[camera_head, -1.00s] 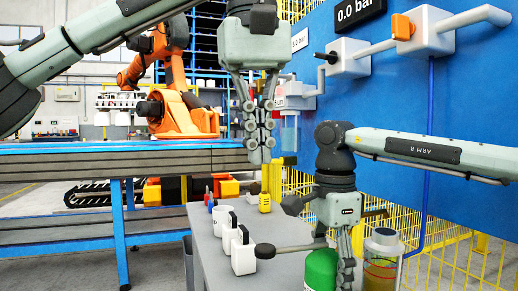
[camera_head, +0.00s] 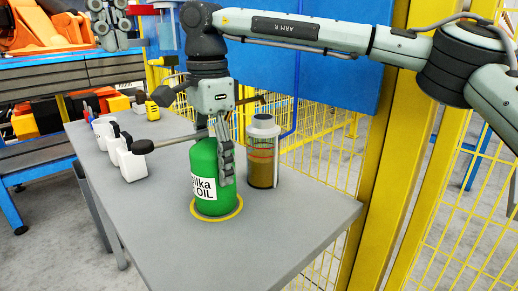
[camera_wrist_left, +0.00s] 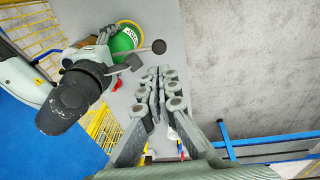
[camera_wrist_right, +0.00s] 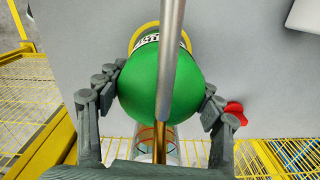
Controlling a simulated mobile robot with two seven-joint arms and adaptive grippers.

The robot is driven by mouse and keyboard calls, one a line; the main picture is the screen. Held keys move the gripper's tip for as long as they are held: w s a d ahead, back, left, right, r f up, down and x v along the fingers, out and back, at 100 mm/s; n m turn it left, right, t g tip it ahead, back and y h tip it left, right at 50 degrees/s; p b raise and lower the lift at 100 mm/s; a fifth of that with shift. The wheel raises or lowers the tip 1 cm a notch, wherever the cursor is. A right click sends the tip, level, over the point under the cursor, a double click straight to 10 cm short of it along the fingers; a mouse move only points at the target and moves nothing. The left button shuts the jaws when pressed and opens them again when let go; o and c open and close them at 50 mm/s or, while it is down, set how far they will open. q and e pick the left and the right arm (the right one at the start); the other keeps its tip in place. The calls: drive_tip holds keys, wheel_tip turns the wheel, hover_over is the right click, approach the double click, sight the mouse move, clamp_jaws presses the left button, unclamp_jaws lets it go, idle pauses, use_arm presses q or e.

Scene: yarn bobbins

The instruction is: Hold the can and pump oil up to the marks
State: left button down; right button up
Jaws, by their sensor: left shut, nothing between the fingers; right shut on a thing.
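The green oil can (camera_head: 203,170) stands upright inside a yellow ring (camera_head: 236,213) on the grey table (camera_head: 270,240). My right gripper (camera_head: 227,165) is shut around its body; both fingers press its sides in the right wrist view (camera_wrist_right: 160,100). A pump lever with a black knob (camera_head: 142,146) sticks out left from the can top; the knob also shows in the left wrist view (camera_wrist_left: 158,46). A clear cylinder (camera_head: 263,140) with red marks stands behind right, brown oil (camera_head: 262,175) in its lower part. My left gripper (camera_head: 112,38) is shut and empty, well away from the lever.
Several white bottles and cups (camera_head: 130,163) line the table's left edge. A yellow item (camera_head: 152,110) stands at the far end. A yellow fence (camera_head: 325,135) and post (camera_head: 400,150) border the right side. The table front is clear.

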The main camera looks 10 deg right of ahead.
use_arm(q)
drive_tip(key=r+g, duration=0.2)
hover_over(142, 142)
drive_tip(key=w, duration=0.2)
drive_tip(key=shift+a+f, duration=0.1)
drive_tip(key=shift+a, duration=0.05)
idle(0.4)
drive_tip(key=f, duration=0.4)
drive_tip(key=s+f, duration=0.1)
drive_tip(key=f, duration=0.9)
drive_tip(key=shift+s, duration=0.25)
